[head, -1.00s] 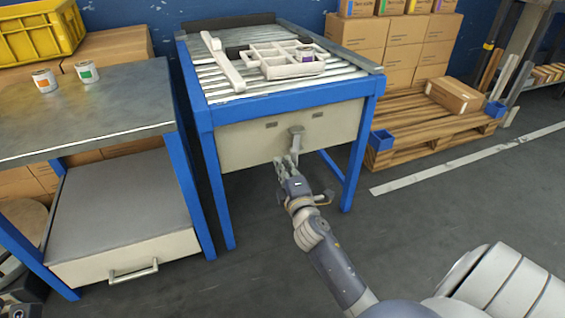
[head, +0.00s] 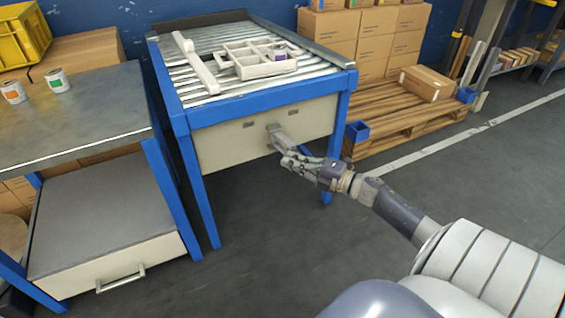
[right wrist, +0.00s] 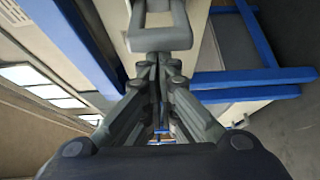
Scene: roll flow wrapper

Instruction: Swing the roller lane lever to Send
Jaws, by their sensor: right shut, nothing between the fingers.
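The roller lane lever (head: 283,140) is a pale grey handle on the cream front panel (head: 222,152) of the blue-framed roller lane. It slants down and to the right from its pivot. My right gripper (head: 287,163) is shut and empty, right at the lever's lower end. In the right wrist view the shut fingertips (right wrist: 160,62) are just below the lever's looped end (right wrist: 160,42); I cannot tell whether they touch. Two small dark labels sit on the panel, too small to read. My left gripper is not in view.
A grey tray with compartments (head: 262,69) and a long pale bar (head: 196,64) lie on the rollers. A workbench (head: 85,112) with two cans stands at left. A wooden pallet (head: 400,122) with cartons is at right. The floor in front is clear.

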